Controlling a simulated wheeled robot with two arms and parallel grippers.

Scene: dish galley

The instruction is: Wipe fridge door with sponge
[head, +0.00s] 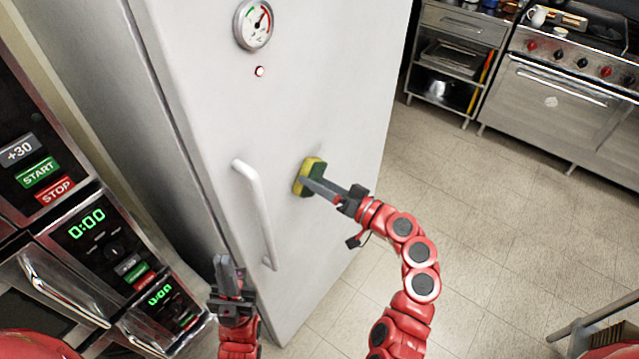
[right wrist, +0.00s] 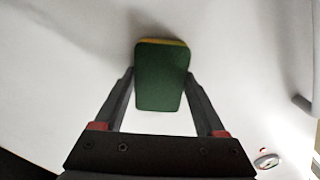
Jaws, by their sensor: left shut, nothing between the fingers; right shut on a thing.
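The white fridge door (head: 330,95) fills the middle of the head view, with a vertical white handle (head: 258,215) on its left part. My right gripper (head: 318,188) is shut on a green and yellow sponge (head: 308,176), to the right of the handle. The sponge is at the door surface; I cannot tell for certain that it touches. In the right wrist view the sponge's dark green side (right wrist: 160,80) faces the camera between the fingers, with the white door behind. My left gripper (head: 228,268) is shut and empty, low and left of the handle's bottom end.
A round gauge (head: 254,24) and a small indicator light (head: 259,71) sit high on the door. Stacked microwaves (head: 100,240) stand close on the left. An oven range (head: 560,90) stands at the back right. The tiled floor (head: 480,200) between is clear.

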